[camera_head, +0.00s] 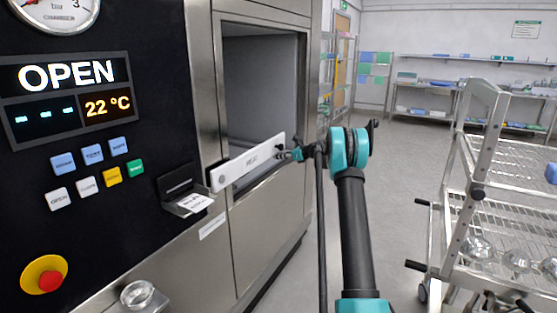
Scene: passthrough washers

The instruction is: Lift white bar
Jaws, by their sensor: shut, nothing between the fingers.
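My gripper (287,154) is at the bar's right end, at about the same height in the picture. Its fingers are small and dark here and look shut with nothing held. Whether they touch the bar, I cannot tell. My teal and black arm reaches up from the bottom of the view.
The control panel (85,215) at the left reads OPEN and 22 °C. A red stop button (50,281) sits low on it. A wire-shelf cart (480,188) with glassware stands at the right. Clear floor (405,165) lies between the cart and washer. Shelves stand behind.

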